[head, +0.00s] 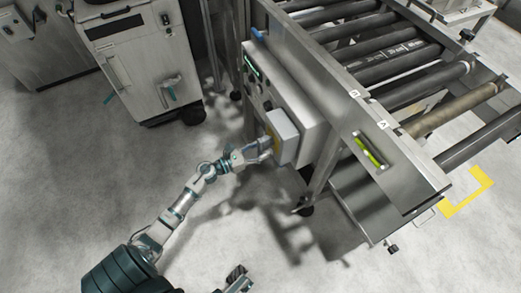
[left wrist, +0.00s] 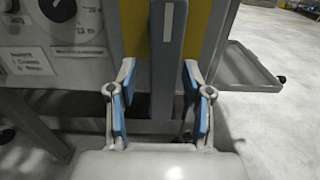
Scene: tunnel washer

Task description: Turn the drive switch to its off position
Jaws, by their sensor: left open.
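A control panel (head: 262,95) is on the side of the roller conveyor frame. A pale grey box (head: 284,133) with a yellow plate (head: 271,141) juts from its near end. In the left wrist view a grey bar-shaped handle (left wrist: 167,60) with a white mark stands upright before the yellow plate (left wrist: 200,35); it looks like the drive switch. My left gripper (head: 266,147) is at this box. In the left wrist view its open blue-padded fingers (left wrist: 160,100) stand either side of the handle's lower part, with gaps visible. Part of my right gripper (head: 237,277) shows at the bottom edge.
Dials (left wrist: 60,10) and a white label (left wrist: 22,62) are left of the handle in the left wrist view. The conveyor rollers (head: 390,65) lie beyond the panel. A wheeled cabinet (head: 145,60) stands at the back left. The floor in front is clear.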

